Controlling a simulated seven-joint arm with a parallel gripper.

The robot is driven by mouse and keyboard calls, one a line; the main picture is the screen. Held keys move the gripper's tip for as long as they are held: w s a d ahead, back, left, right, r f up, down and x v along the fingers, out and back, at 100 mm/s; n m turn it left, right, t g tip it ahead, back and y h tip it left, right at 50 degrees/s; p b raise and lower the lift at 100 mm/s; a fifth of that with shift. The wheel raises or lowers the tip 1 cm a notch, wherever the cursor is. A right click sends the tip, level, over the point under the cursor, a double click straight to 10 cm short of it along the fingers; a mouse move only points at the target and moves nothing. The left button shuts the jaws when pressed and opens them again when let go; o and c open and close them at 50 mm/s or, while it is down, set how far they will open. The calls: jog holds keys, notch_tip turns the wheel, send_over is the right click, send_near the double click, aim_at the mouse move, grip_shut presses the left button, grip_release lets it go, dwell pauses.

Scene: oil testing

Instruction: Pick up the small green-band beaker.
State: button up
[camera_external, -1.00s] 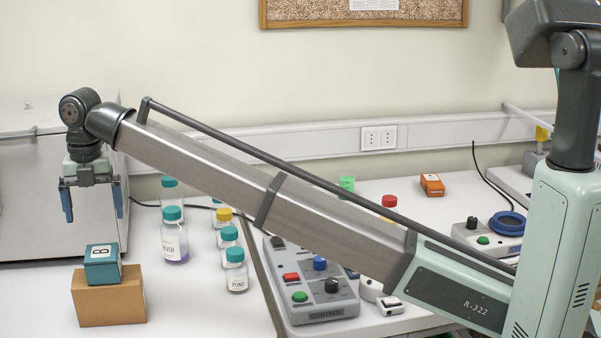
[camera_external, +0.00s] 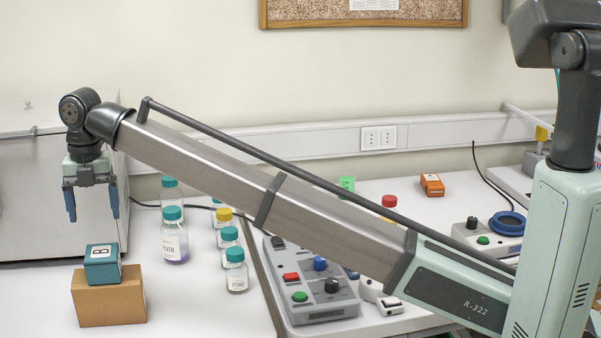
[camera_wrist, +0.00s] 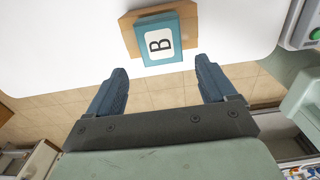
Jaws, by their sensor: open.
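I cannot make out a green-band beaker in either view. My gripper (camera_external: 93,216) is open and empty at the left, pointing down, above a teal box marked B (camera_external: 102,264). The box sits on a brown block (camera_external: 110,303). In the wrist view my gripper (camera_wrist: 161,72) has its fingers spread, with nothing between them. The teal box (camera_wrist: 160,41) shows there on the brown block (camera_wrist: 190,18), just beyond the fingertips.
A grey control box (camera_external: 313,286) lies farther right. A large metal box (camera_external: 30,200) stands behind my gripper. The table front left is clear.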

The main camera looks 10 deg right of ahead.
jog(key=shift+c, duration=0.2)
jog(key=w+d+f+m, duration=0.1)
jog(key=w+d+m, duration=0.2)
jog(key=w+d, duration=1.25)
jog(key=w+d+f+m, duration=0.1)
jog(key=w+d+m, duration=0.2)
jog(key=w+d, duration=1.25)
jog(key=m, duration=0.4)
send_over(343, 182)
jog(key=w+a, duration=0.2)
notch_tip(343, 182, down, 4)
jog(key=shift+d+f+n, duration=0.7)
jog(key=shift+d+f, duration=0.3)
jog(key=shift+d, duration=0.45)
notch_tip(343, 182, down, 13)
jog(key=shift+s+a+f, duration=0.1)
jog(key=shift+f, duration=0.1)
jog(key=c, duration=1.1)
